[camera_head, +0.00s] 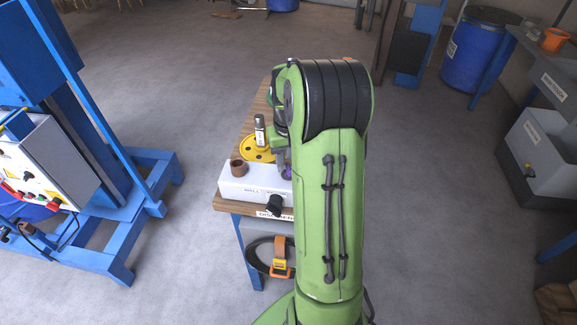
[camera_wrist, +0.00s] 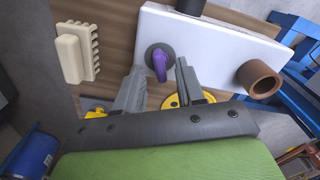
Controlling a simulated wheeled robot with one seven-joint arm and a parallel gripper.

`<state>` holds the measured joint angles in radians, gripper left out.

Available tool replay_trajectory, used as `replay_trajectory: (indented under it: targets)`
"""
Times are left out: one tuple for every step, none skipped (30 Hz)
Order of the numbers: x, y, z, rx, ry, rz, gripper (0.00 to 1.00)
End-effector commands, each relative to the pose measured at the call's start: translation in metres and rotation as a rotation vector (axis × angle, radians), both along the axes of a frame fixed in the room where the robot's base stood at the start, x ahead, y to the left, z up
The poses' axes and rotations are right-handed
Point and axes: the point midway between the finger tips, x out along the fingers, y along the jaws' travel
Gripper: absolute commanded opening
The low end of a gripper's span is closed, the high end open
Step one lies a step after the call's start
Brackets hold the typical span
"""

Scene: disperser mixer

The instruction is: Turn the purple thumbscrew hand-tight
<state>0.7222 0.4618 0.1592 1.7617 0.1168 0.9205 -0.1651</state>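The purple thumbscrew (camera_wrist: 159,64) stands in a dark round collar on the white block (camera_wrist: 215,45) in the wrist view. My gripper (camera_wrist: 160,70) is open, with one finger to each side of the thumbscrew. Gaps show between the fingers and the thumbscrew, with the left gap hard to judge. In the head view the white block (camera_head: 250,188) lies at the front of the wooden table. A small purple bit of the thumbscrew (camera_head: 288,160) shows beside my arm, which hides most of the gripper there.
A black knob (camera_head: 274,204) projects from the block's front. A beige ribbed piece (camera_wrist: 76,53) lies at the wrist view's left. A blue-framed machine (camera_head: 100,150) stands left.

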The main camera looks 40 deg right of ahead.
Motion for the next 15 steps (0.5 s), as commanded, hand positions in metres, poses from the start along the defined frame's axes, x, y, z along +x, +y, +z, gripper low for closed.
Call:
replay_trajectory:
  targets:
    - [-0.0001, 0.0, -0.0063, 0.0, 0.001, 0.0, 0.38]
    - [-0.0001, 0.0, -0.0081, 0.0, 0.0, 0.0, 0.38]
    - [-0.0002, 0.0001, -0.0096, 0.0, 0.0, 0.0, 0.38]
    - [-0.0002, 0.0001, -0.0102, 0.0, 0.0, 0.0, 0.38]
    - [-0.0002, 0.0001, -0.0104, 0.0, 0.0, 0.0, 0.38]
    - [-0.0001, 0.0001, -0.0103, 0.0, 0.0, 0.0, 0.38]
    - [-0.0001, 0.0001, -0.0101, 0.0, 0.0, 0.0, 0.38]
    - [-0.0001, 0.0001, -0.0099, 0.0, 0.0, 0.0, 0.38]
    - [0.0, 0.0001, -0.0097, 0.0, 0.0, 0.0, 0.38]
    - [-0.0001, 0.0001, -0.0096, 0.0, 0.0, 0.0, 0.38]
    - [0.0, 0.0001, -0.0096, 0.0, 0.0, 0.0, 0.35]
    - [0.0, 0.0001, -0.0095, 0.0, -0.001, 0.0, 0.29]
    - [0.0, 0.0001, -0.0094, 0.0, -0.001, 0.0, 0.24]
    - [0.0, 0.0001, -0.0094, 0.0, -0.001, 0.0, 0.2]
    - [0.0, 0.0001, -0.0094, 0.0, -0.001, 0.0, 0.14]
